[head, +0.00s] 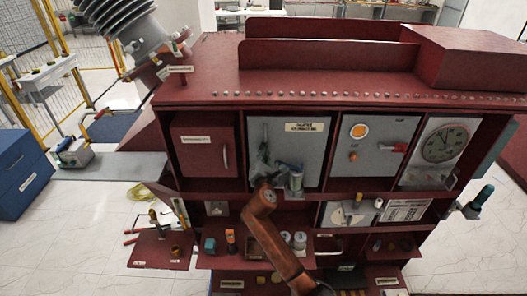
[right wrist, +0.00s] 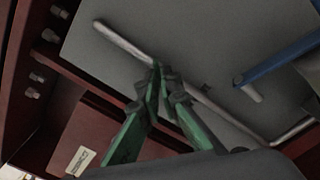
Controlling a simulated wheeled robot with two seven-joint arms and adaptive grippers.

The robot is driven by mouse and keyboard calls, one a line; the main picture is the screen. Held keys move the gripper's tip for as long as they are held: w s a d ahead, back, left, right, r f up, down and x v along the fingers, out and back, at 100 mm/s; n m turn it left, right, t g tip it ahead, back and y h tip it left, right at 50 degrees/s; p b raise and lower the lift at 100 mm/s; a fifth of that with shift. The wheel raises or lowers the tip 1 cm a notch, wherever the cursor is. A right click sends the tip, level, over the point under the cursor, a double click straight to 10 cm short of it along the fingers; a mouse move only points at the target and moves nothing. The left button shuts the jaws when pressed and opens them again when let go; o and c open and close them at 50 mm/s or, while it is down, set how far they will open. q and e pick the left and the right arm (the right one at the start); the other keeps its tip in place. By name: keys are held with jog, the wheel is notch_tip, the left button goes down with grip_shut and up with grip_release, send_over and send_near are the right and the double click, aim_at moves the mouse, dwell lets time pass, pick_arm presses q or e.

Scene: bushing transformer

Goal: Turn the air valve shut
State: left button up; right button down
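My right gripper (head: 264,178) reaches up to a grey panel (head: 311,158) in an upper bay of the dark red cabinet. In the right wrist view its green fingers (right wrist: 165,80) draw close together, with dark tips over a grey metal rod (right wrist: 222,115) that bends at its lower right end. The tips cover part of the rod, so I cannot tell whether they grip it. A blue lever (right wrist: 285,55) lies to the right of the fingers, apart from them. I cannot make out for certain which part is the air valve. My left gripper is not in view.
A red door panel (head: 206,148) is left of the bay. A panel with an orange round light (head: 358,131) and a gauge (head: 444,143) are to the right. Small parts sit on the shelves below. A blue box (head: 22,170) stands at the left; floor there is partly clear.

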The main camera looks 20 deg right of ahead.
jog(key=m+b, duration=0.1)
jog(key=m, duration=0.2)
jog(key=m+b, duration=0.1)
jog(key=m, duration=0.2)
jog(key=m+b, duration=0.1)
jog(key=m, duration=0.3)
jog(key=shift+f, duration=0.3)
dwell(0.4)
jog(key=c, duration=2.6)
grip_release()
jog(key=o, duration=0.4)
jog(key=shift+o, duration=0.2)
jog(key=v, duration=1.2)
jog(key=shift+r, duration=0.1)
